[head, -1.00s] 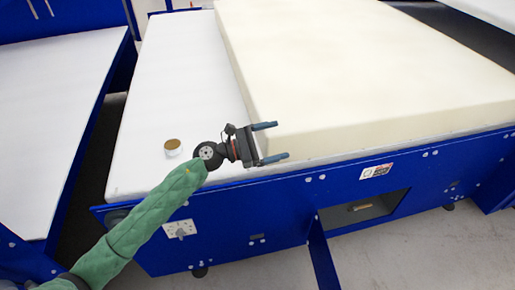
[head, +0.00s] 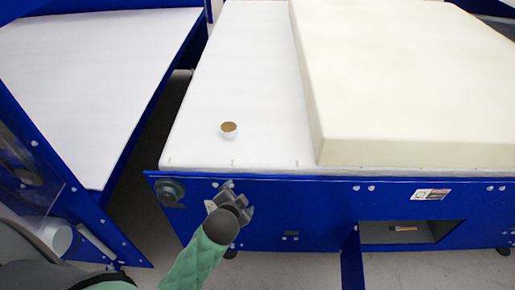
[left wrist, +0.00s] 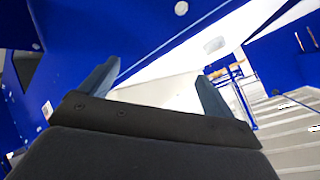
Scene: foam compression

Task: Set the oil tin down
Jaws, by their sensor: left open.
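A small round white container with a brown top (head: 228,129), which I take to be the oil tin, stands upright on the white table top (head: 262,90), near its front left, in the head view. My left gripper (head: 231,190) is in front of the table's blue front panel, below and apart from the container. In the left wrist view my left gripper (left wrist: 157,80) has its fingers spread with nothing held between them. I cannot pick out the container for sure in the wrist view. My right gripper is not in view.
A thick cream foam block (head: 400,75) covers the right part of the table. The white surface left of it is clear around the container. Another white-topped blue table (head: 90,80) stands to the left, across a narrow dark gap.

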